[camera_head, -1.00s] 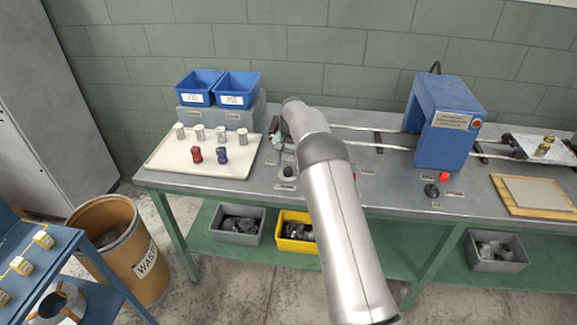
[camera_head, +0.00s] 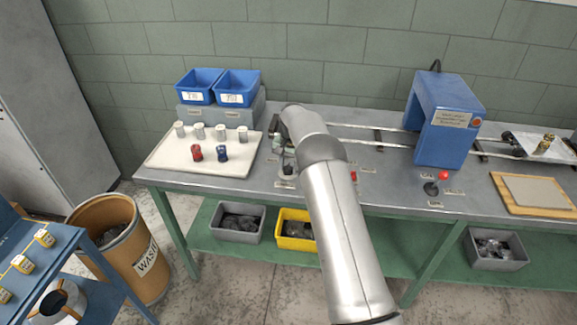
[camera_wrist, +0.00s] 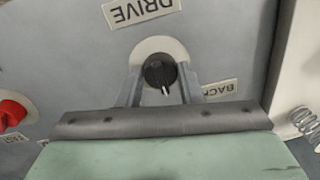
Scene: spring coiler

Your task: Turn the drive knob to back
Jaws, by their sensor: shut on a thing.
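The drive knob (camera_wrist: 160,70) is a round black knob on a pale disc, in the upper middle of the wrist view. Its white pointer mark points down and slightly right in that view. The DRIVE label (camera_wrist: 141,11) shows upside down above it, and the BACK label (camera_wrist: 219,88) lies to its lower right. My gripper (camera_wrist: 160,80) is shut on the knob, with one finger on each side of it. In the head view my arm reaches over the bench, and the gripper there is mostly hidden or too small to make out.
In the head view, a white tray (camera_head: 165,160) with spools lies left of my arm. A blue machine housing (camera_head: 447,118) stands to the right.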

